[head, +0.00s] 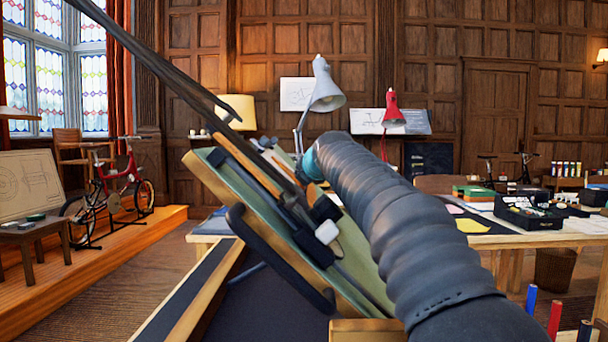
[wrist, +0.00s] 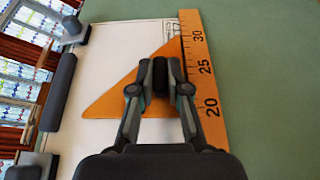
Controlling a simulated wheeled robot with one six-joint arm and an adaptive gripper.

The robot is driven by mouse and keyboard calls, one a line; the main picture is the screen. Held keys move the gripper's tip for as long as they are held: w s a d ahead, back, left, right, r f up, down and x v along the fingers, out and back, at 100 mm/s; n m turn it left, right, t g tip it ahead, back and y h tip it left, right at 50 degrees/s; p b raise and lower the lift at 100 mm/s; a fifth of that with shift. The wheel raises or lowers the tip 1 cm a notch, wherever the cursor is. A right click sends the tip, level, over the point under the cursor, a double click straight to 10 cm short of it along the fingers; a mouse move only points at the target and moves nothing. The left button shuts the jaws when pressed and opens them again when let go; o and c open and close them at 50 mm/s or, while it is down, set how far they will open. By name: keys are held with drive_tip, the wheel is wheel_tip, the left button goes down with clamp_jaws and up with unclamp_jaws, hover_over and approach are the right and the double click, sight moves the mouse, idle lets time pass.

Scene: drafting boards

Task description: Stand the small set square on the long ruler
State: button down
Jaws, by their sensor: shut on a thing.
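The small set square (wrist: 112,102) is a flat orange triangle in the wrist view. My gripper (wrist: 160,76) is shut on it near its middle, and the fingers hide part of it. The long ruler (wrist: 204,80) is a wooden strip marked 20, 25 and 30, just right of the set square. The set square's straight side runs along the ruler's left edge; I cannot tell whether they touch or at what height it is. In the head view my arm hides much of the board, and I cannot make out the set square.
A steeply tilted green drafting board (head: 215,180) fills the middle of the head view. White paper (wrist: 110,45) lies left of the ruler; bare green surface (wrist: 270,90) is to its right. Dark padded parts (wrist: 58,92) line the left edge. A white lamp (head: 325,90) stands behind.

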drive_tip(key=shift+f, duration=0.1)
drive_tip(key=c, duration=1.1)
unclamp_jaws()
drive_tip(key=shift+o, duration=0.2)
drive_tip(key=v, duration=1.2)
drive_tip(key=shift+d, duration=0.1)
